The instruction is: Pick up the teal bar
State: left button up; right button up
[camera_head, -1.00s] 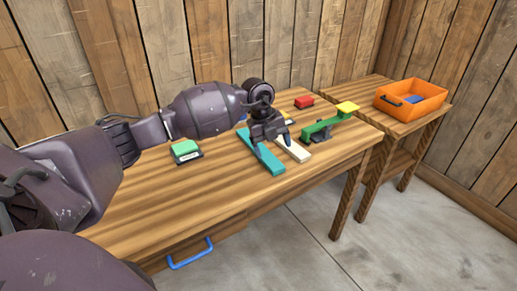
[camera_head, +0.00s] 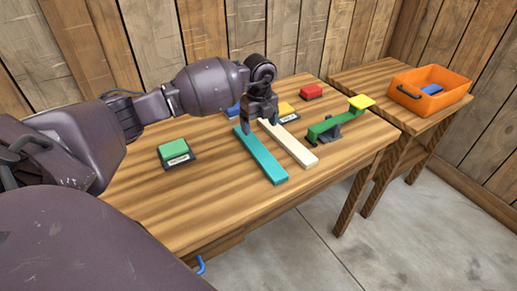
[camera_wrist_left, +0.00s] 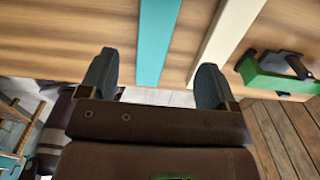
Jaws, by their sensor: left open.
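The teal bar (camera_head: 262,158) lies flat on the wooden table, running from the back toward the front edge. A cream bar (camera_head: 292,145) lies beside it to the right, with a narrow gap. My left gripper (camera_head: 261,124) is over the far part of the two bars, pointing down, open and empty. In the left wrist view the teal bar (camera_wrist_left: 157,40) appears between my open fingertips (camera_wrist_left: 154,76), and the cream bar (camera_wrist_left: 228,32) lies outside the right finger. My right gripper is not in view.
A green block (camera_head: 173,149) sits on a dark base at left. A green beam (camera_head: 328,128) with a yellow end stands at right. Red (camera_head: 312,91) and yellow (camera_head: 285,109) blocks are behind. An orange bin (camera_head: 428,97) holds a blue piece on the side table.

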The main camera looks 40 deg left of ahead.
aim_at(258, 148)
pick_arm(q)
notch_tip(258, 148, down, 4)
jog(key=shift+f+b, duration=0.3)
jog(key=shift+f, duration=0.05)
jog(key=shift+s+f, duration=0.1)
jog(key=shift+f, duration=0.25)
notch_tip(258, 148, down, 4)
jog(key=shift+s+a+r+b, duration=0.1)
jog(key=shift+r+b, duration=0.15)
jog(key=shift+b, duration=0.15)
jog(key=shift+f, duration=0.3)
jog(key=shift+r, duration=0.1)
jog(key=shift+c, duration=0.3)
